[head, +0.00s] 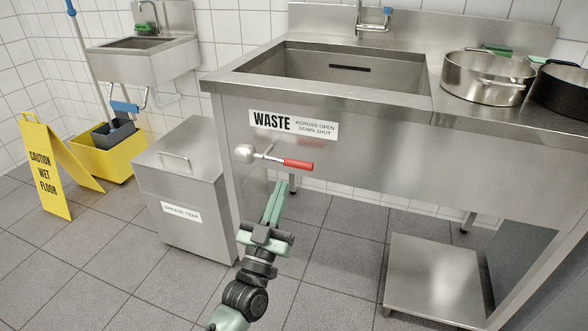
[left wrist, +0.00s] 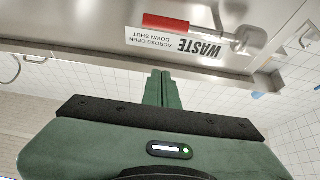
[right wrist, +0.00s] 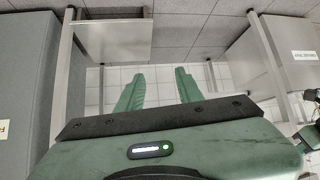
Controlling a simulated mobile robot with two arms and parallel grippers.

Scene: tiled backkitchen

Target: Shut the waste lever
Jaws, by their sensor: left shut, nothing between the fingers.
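The waste lever (head: 270,156) is on the front panel of the steel sink, below a label (head: 293,124) reading "WASTE, ACROSS OPEN, DOWN SHUT". Its red grip (head: 298,165) points right, nearly level and slightly down, so the lever lies across. In the left wrist view the red grip (left wrist: 165,22) shows upside down near the top. My left gripper (head: 279,184) is shut and empty, just below the red grip in the picture and apart from it. Its closed fingers (left wrist: 160,75) also show in the left wrist view. My right gripper (right wrist: 157,72) is open and empty, seen only in its wrist view.
A steel grease trap box (head: 180,185) stands on the floor left of the sink. A yellow wet-floor sign (head: 45,165) and a yellow bucket (head: 115,160) are farther left. Pots (head: 488,78) stand on the right worktop. A low steel shelf (head: 435,275) is below right.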

